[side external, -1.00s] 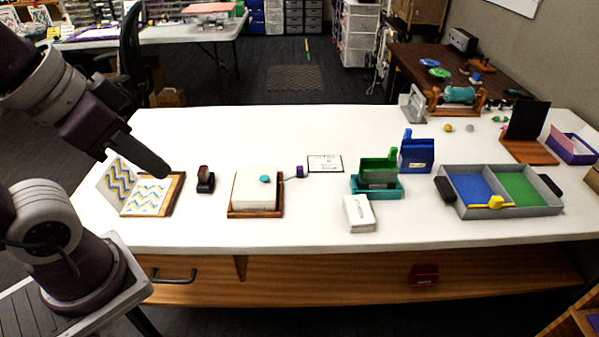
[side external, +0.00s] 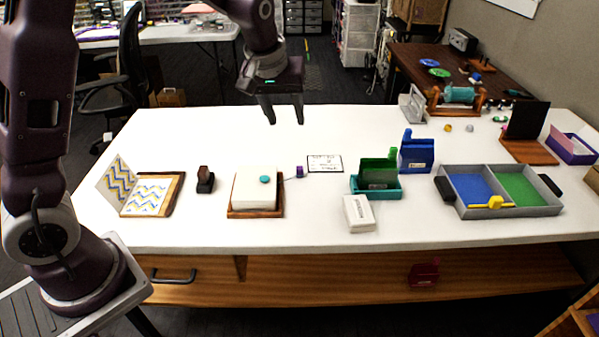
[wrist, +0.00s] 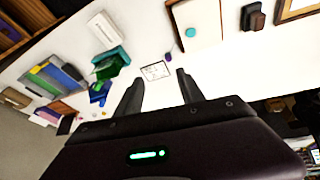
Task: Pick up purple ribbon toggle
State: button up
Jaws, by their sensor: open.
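The purple ribbon toggle (side external: 299,171) is a small purple block on the white table, joined by a thin dark ribbon to the white box (side external: 255,190) with a teal button on top. In the wrist view the purple toggle (wrist: 168,57) shows small, beyond the fingertips and a little right of the gap's middle. My gripper (side external: 285,122) is open and empty, pointing down above the back of the table, behind the toggle and slightly left of it. Its two fingers also show in the wrist view (wrist: 158,80), apart with nothing between them.
A white card (side external: 325,164) lies just right of the toggle. A green box in a teal tray (side external: 377,190) and a blue box (side external: 416,154) stand further right. A dark stamp (side external: 205,180) stands left of the white box. The table behind the toggle is clear.

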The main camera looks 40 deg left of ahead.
jog(key=n+y, duration=0.1)
jog(key=n, duration=0.1)
send_near(300, 168)
jog(key=shift+g+y, duration=0.4)
jog(key=shift+y, duration=0.1)
jog(key=x, duration=0.9)
jog(key=shift+w+d+f, duration=0.15)
jog(key=shift+w+d, duration=0.2)
jog(key=shift+w, duration=0.05)
grip_shut()
